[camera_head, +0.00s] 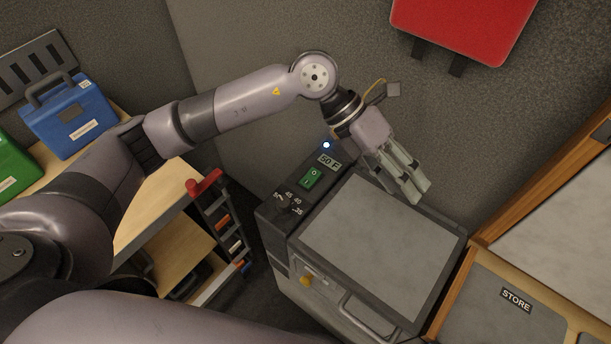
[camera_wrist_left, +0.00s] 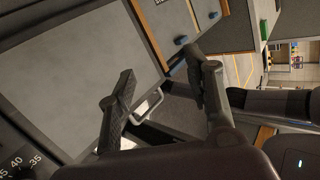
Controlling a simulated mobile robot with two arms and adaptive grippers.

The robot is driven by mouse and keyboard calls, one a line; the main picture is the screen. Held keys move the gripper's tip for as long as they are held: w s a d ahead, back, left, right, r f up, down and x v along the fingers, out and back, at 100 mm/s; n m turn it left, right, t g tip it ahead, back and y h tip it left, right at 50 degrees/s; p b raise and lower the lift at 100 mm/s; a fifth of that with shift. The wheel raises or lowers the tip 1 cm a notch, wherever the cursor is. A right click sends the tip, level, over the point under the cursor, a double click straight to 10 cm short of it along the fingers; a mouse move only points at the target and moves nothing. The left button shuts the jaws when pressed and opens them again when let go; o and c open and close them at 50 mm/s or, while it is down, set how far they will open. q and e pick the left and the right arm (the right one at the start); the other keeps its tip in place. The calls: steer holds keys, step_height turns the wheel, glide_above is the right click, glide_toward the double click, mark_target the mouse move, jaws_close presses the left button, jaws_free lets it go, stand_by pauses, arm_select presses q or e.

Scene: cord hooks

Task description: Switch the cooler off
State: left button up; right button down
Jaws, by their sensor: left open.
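The cooler (camera_head: 375,250) is a dark grey box with a pale grey lid, a front handle and a yellow latch. Its control strip carries a green rocker switch (camera_head: 311,178), a dial (camera_head: 284,202) with temperature marks, a "50 F" label and a lit bluish-white lamp (camera_head: 326,145). My left gripper (camera_head: 414,190) is over the far part of the lid, to the right of the switch. In the left wrist view its two fingers (camera_wrist_left: 155,90) are apart with nothing between them. The lid (camera_wrist_left: 75,85) and part of the dial marks also show there. My right gripper is not in view.
A wooden bench with a blue case (camera_head: 68,118) and a green case (camera_head: 14,165) stands at the left. A rack with a red top (camera_head: 205,184) is left of the cooler. A "STORE" panel (camera_head: 515,300) lies at the right. A red case (camera_head: 465,25) is on the wall.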

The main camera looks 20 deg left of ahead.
arm_select(q)
steer(key=w+a+f+t+y, duration=0.25)
steer(key=w+a+y, duration=0.3)
steer(key=a, duration=0.55)
steer(key=n+y, duration=0.2)
steer(key=y, duration=0.2)
glide_above(305, 183)
step_height(305, 183, down, 16)
steer(key=p, duration=0.3)
steer(key=shift+f, duration=0.1)
steer(key=shift+c, duration=0.2)
